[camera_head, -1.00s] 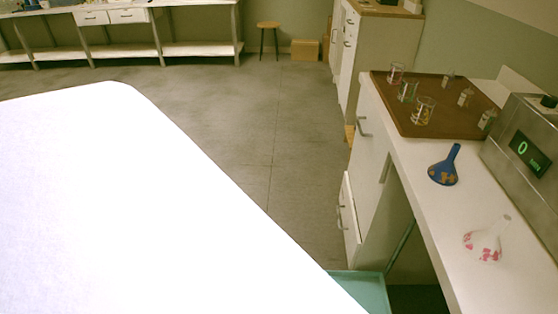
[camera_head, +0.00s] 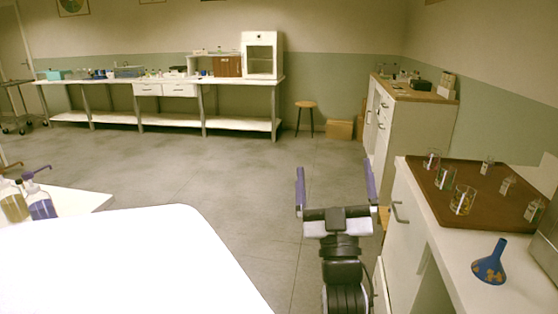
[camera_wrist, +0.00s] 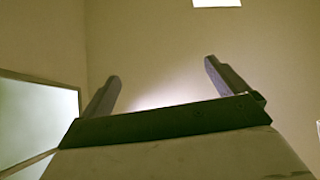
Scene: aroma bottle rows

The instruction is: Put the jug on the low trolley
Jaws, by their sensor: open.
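My gripper (camera_head: 335,188) is open and empty, its two purple-grey fingers held apart in front of the bare floor. The wrist view shows the same open fingers (camera_wrist: 163,82) with only wall and a bright panel beyond. I cannot pick out a jug for certain in either current view. A wheeled cart (camera_head: 14,88) stands at the far left edge, partly cut off; I cannot tell whether it is the low trolley.
At right, a white counter (camera_head: 447,242) carries a brown tray (camera_head: 430,178) of glass vessels and a blue funnel (camera_head: 490,265). Pump bottles (camera_head: 40,200) stand at left. A large white surface (camera_head: 130,265) fills the lower left. A stool (camera_head: 305,105) stands far back; mid-floor is clear.

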